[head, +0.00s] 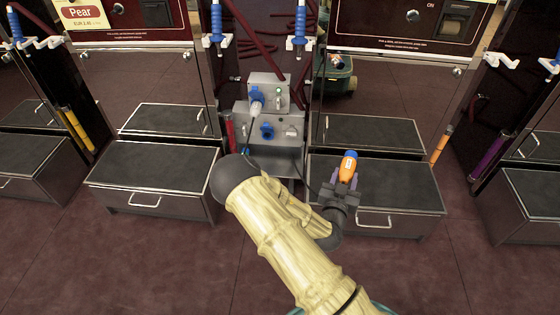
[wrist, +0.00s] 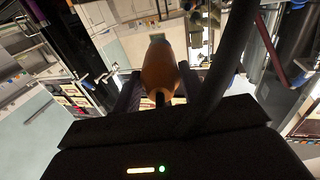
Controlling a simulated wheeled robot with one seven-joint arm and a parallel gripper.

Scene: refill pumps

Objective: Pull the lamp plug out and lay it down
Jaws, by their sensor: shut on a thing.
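My gripper (head: 344,186) is shut on an orange plug with a blue end (head: 348,166). It holds the plug above the right front drawer box, clear of the socket boxes to the left. In the wrist view the orange plug (wrist: 159,68) stands between the two fingers, and a dark cable passes close beside it. The far end of the dark cable is hard to follow.
The right front drawer box (head: 405,187) has a flat dark top with free room. Another drawer box (head: 150,170) stands at left. Blue-handled nozzles (head: 217,22) hang on the posts. The floor in front is clear.

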